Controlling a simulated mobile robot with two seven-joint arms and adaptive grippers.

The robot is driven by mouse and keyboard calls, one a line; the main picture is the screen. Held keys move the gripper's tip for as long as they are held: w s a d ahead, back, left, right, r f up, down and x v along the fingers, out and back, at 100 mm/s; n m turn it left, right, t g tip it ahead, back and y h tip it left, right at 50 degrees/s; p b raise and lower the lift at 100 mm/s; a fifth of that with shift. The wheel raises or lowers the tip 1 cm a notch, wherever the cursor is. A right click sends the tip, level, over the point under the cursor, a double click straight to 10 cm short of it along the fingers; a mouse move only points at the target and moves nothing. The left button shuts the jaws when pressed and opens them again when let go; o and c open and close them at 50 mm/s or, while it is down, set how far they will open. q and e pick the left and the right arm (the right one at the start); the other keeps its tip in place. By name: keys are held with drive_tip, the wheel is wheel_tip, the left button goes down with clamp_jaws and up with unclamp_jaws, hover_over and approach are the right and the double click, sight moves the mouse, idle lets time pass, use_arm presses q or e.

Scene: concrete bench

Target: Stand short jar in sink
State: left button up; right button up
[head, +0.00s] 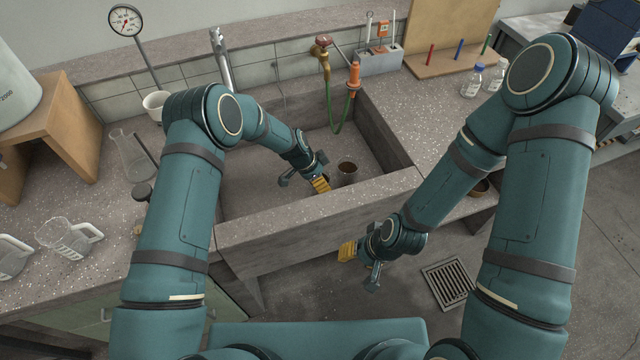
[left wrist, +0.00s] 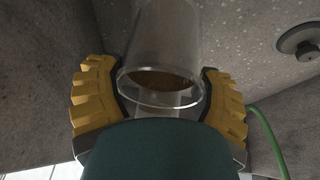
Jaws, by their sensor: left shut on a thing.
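Whether the jar touches the sink floor cannot be told. My right gripper (head: 347,251) is outside the sink, in front of its front wall; its finger opening cannot be made out.
A tap (head: 323,52) with a green hose (head: 331,108) hangs at the sink's back. A glass flask (head: 130,155) and glass jugs (head: 68,238) stand on the left counter. Small bottles (head: 472,82) stand on the right. The sink's left floor is clear.

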use_arm(q)
wheel_tip(320, 180, down, 2)
drive_tip(key=shift+f, duration=0.15)
drive_tip(key=shift+f, duration=0.1)
drive_tip(key=o, duration=1.2)
